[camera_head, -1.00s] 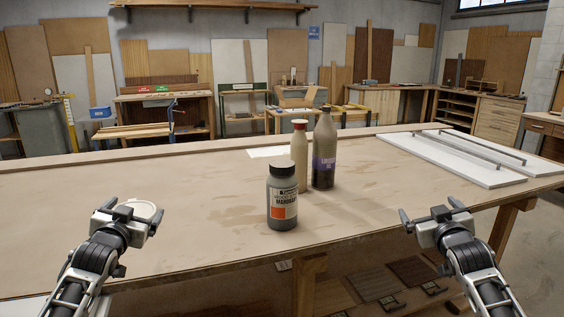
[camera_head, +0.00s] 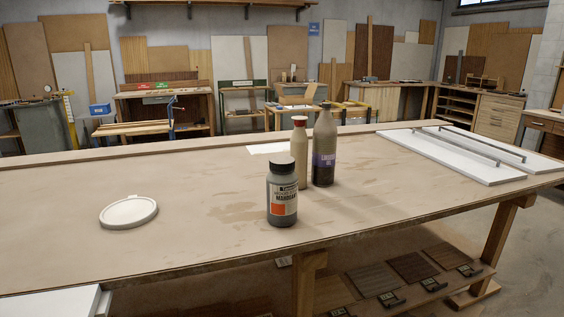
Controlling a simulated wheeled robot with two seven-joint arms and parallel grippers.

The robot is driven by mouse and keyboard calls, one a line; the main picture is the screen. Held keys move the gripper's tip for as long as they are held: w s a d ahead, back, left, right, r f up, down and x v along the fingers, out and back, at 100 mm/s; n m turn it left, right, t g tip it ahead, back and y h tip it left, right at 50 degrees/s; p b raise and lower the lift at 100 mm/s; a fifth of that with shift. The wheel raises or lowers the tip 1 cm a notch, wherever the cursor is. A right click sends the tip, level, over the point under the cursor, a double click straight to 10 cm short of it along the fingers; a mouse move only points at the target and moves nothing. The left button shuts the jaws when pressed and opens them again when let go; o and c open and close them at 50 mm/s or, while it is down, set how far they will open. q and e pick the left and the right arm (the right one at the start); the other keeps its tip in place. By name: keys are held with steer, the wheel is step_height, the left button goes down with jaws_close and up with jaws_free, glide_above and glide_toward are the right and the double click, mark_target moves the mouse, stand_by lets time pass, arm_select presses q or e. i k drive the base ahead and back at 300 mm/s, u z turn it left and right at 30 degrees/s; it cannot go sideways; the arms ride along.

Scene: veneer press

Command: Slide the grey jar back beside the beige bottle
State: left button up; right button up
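The grey jar (camera_head: 281,194) with a black cap and an orange-marked label stands upright near the front edge of the workbench (camera_head: 200,225). The beige bottle (camera_head: 300,152) with a red cap stands behind it and slightly to the right. The jar's top overlaps the lower part of the bottle in the picture, and I cannot tell the exact gap between them. Neither of my grippers is in view.
A taller grey-brown bottle (camera_head: 324,145) with a purple label stands right of the beige bottle. A white round lid (camera_head: 128,211) lies at left. White panels (camera_head: 455,158) with metal bars lie at right. The bench left of the jar is mostly clear.

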mark_target(281, 188)
steer(key=u, duration=1.4)
steer(key=i, duration=0.9)
steer(key=z, duration=1.7)
